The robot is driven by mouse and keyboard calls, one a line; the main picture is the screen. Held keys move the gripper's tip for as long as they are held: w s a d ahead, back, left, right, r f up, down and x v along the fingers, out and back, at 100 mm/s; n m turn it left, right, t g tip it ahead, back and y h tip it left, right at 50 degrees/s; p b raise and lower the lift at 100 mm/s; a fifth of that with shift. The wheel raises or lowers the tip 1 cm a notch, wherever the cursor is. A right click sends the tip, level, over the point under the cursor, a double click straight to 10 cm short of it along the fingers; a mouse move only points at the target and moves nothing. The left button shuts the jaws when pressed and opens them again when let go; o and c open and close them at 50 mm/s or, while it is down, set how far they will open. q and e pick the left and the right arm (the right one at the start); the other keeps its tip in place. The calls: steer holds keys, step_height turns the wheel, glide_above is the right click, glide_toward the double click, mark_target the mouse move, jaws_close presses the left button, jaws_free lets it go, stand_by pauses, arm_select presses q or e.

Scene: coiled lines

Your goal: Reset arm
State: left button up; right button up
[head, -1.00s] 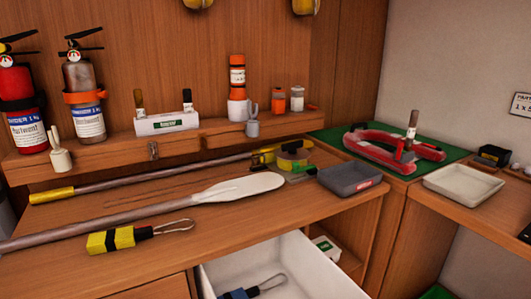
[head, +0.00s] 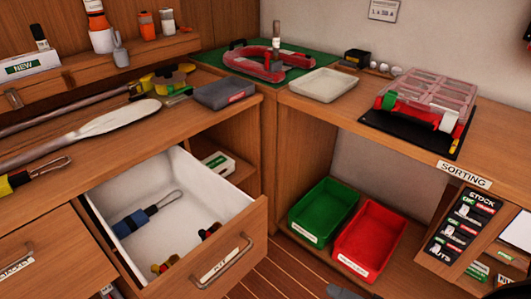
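Neither of my grippers shows in the head view, so their state is hidden. The task names no object. An open white-lined drawer (head: 190,165) juts out below the left counter. In it lie a blue coiled line with a wire loop (head: 140,218) and small yellow, red and black items near its front. A yellow and black bundle with a loop (head: 40,176) lies on the counter at the left edge. A white paddle (head: 118,118) lies behind it.
A grey tray (head: 225,93), a red clamp-like frame (head: 252,62) and a white tray (head: 323,85) stand further back. A clear-lidded organiser (head: 430,95) is on the right counter. Green (head: 323,211) and red (head: 368,243) bins stand below. The open drawer obstructs space in front of the left counter.

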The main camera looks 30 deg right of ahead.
arm_select(q)
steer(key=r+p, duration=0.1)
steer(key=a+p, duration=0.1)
steer(key=p, duration=0.1)
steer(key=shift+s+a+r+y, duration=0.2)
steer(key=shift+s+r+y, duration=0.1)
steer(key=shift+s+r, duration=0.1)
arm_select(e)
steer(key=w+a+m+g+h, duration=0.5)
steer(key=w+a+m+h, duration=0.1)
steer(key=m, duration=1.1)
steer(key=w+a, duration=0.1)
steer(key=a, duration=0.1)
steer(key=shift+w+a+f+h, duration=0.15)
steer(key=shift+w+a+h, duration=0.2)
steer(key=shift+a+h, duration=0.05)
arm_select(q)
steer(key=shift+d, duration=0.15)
